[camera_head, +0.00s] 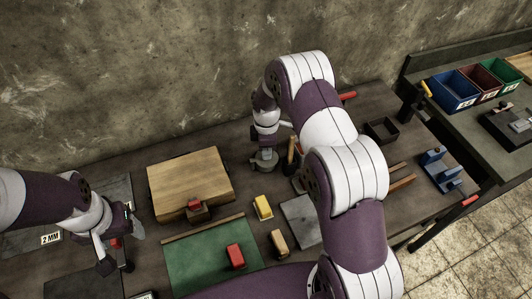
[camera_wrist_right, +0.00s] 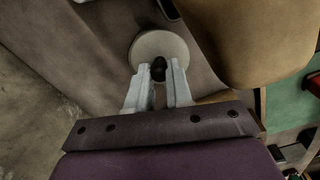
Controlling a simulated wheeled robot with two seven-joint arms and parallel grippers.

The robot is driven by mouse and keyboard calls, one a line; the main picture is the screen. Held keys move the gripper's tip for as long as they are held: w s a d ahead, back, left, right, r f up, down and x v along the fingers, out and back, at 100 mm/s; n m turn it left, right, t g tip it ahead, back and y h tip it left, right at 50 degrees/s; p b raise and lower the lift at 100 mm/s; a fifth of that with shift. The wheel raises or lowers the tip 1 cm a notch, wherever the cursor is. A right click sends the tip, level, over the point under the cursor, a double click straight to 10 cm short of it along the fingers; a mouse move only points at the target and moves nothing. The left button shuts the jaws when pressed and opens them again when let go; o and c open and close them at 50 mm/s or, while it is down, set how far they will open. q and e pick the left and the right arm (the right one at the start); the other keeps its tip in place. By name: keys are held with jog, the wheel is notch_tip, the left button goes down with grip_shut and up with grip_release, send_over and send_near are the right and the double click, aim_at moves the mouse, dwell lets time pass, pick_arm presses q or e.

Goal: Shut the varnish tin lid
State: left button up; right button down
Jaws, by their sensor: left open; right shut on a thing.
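The varnish tin lid (camera_wrist_right: 160,45) is a pale grey round disc with a dark knob (camera_wrist_right: 158,68) in the right wrist view. My right gripper (camera_wrist_right: 159,80) is shut on that knob, one finger on each side. The tin's body and rim cannot be made out. My left gripper (camera_head: 117,258) is open and low over the bench's left part, away from the lid.
A wooden board (camera_head: 185,172) with a small red-topped block (camera_head: 197,209) lies left of the lid. A green mat (camera_head: 200,262), a red block (camera_head: 235,256), and a yellow block (camera_head: 263,207) are in front. The wall is close behind. My right arm hides part of the bench.

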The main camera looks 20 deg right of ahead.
jog(key=shift+w+d+r+n+b, duration=0.15)
jog(key=shift+w+n, duration=0.15)
jog(key=shift+n, duration=0.15)
jog(key=shift+w+r+n+b, duration=0.15)
jog(key=shift+w+n, duration=0.15)
jog(key=shift+n, duration=0.15)
jog(key=c, duration=1)
grip_release()
jog(key=shift+s+d+f, duration=0.1)
jog(key=shift+s+f, duration=0.05)
notch_tip(320, 180, up, 13)
jog(key=b, duration=0.2)
jog(key=shift+s+f+b, duration=0.15)
jog(key=shift+b, duration=0.2)
